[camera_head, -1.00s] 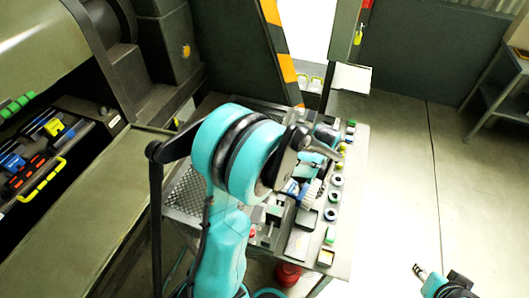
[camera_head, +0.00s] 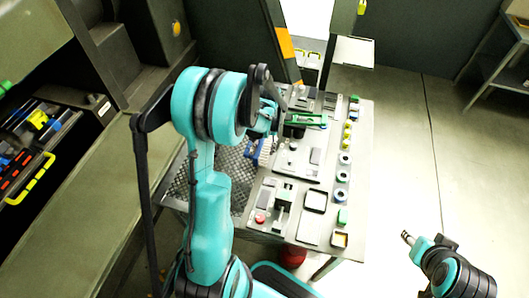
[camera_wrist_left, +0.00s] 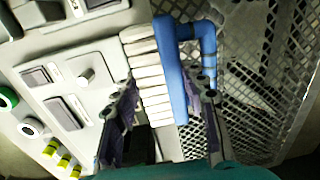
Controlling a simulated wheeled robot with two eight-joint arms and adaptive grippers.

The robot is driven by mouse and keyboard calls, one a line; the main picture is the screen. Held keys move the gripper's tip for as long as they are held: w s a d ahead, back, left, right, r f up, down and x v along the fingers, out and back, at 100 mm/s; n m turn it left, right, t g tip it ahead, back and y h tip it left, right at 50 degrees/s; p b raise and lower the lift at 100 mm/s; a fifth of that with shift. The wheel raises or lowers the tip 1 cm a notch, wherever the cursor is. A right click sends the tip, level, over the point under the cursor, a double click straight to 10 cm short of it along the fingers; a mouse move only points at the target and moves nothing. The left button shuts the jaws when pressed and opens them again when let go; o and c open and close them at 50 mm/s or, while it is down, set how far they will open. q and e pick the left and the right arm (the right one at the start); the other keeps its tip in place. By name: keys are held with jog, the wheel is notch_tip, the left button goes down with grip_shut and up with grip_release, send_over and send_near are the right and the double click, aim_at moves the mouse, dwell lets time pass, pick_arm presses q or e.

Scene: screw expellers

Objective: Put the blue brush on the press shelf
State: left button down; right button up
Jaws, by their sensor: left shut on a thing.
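The blue brush (camera_head: 257,150) has pale bristles and a blue handle. My left gripper (camera_head: 268,128) holds it over the boundary between the tool table and a perforated metal shelf (camera_head: 222,185). In the left wrist view the brush (camera_wrist_left: 170,70) lies between the two fingers of the left gripper (camera_wrist_left: 163,105), bristles to the left and bent handle to the right over the mesh. My left arm covers part of the shelf in the head view. My right gripper (camera_head: 406,238) is at the lower right, away from the table; its jaws are too small to read.
The tool table (camera_head: 268,240) carries parts, buttons and several round rings along its right edge. A green machine (camera_head: 90,200) stands at the left, with a tool tray (camera_head: 30,150). A striped post (camera_head: 287,55) rises behind the table. Floor at the right is clear.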

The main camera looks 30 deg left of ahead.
aim_at(265, 146)
pick_arm(q)
notch_tip(265, 146, down, 3)
jog(key=shift+f+b, duration=0.2)
jog(key=shift+b, duration=0.35)
jog(key=shift+r, duration=0.15)
jog(key=c, duration=0.9)
grip_release()
jog(key=shift+f, duration=0.2)
jog(key=shift+o, duration=0.2)
